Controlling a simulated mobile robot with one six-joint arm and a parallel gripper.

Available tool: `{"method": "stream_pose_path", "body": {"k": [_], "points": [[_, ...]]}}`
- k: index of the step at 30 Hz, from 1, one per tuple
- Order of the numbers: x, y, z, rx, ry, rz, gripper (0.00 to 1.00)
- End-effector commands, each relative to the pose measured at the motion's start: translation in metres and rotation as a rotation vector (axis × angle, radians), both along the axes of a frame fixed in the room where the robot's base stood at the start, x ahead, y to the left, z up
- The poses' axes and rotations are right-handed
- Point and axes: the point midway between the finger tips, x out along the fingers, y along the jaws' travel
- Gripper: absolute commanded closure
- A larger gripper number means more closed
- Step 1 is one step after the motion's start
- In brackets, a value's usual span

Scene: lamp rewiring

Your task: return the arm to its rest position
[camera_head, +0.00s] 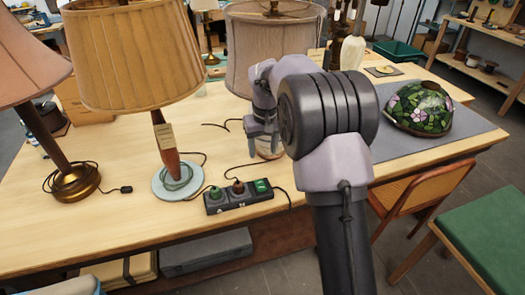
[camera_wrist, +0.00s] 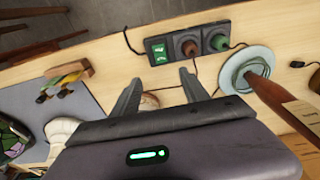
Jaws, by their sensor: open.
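My gripper (camera_head: 262,135) is over the workbench, left of my large dark arm joint. In the wrist view my gripper (camera_wrist: 160,76) has its two fingers wide apart with nothing held between them. A round pale lamp base (camera_wrist: 149,100) shows below the gap, and my gripper appears above it, apart or touching I cannot tell. The black power strip (camera_head: 225,203) lies on the bench in front, with a green plug, a brown plug and a lit green switch. The strip also shows beyond the fingertips in the wrist view (camera_wrist: 173,57).
A pleated-shade lamp (camera_head: 133,55) and a bronze-based lamp (camera_head: 75,183) stand at left. Another shaded lamp (camera_head: 243,48) stands behind my gripper. A stained-glass shade (camera_head: 418,108) sits on a grey mat (camera_head: 385,150) at right. A chair (camera_head: 425,187) and green-topped stool (camera_head: 490,245) stand in front.

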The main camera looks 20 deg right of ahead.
Motion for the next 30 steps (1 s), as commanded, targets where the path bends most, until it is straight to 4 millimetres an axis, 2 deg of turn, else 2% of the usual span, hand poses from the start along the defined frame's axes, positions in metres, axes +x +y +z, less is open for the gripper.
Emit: {"method": "stream_pose_path", "body": {"k": [8,11,14,16,19,21,22,25,27,30], "points": [[-0.001,0.001,0.002,0.001,-0.003,-0.002,0.47],[-0.02,0.011,0.027,0.016,-0.037,-0.027,0.47],[-0.077,0.035,0.072,0.057,-0.108,-0.089,0.47],[-0.132,0.053,0.094,0.097,-0.164,-0.144,0.47],[-0.213,0.075,0.102,0.161,-0.237,-0.218,0.47],[-0.262,0.086,0.093,0.204,-0.278,-0.265,0.47],[-0.28,0.09,0.087,0.22,-0.292,-0.281,0.47],[-0.322,0.098,0.068,0.265,-0.327,-0.324,0.47],[-0.337,0.101,0.059,0.283,-0.341,-0.342,0.47],[-0.346,0.103,0.053,0.294,-0.346,-0.354,0.47]]}}
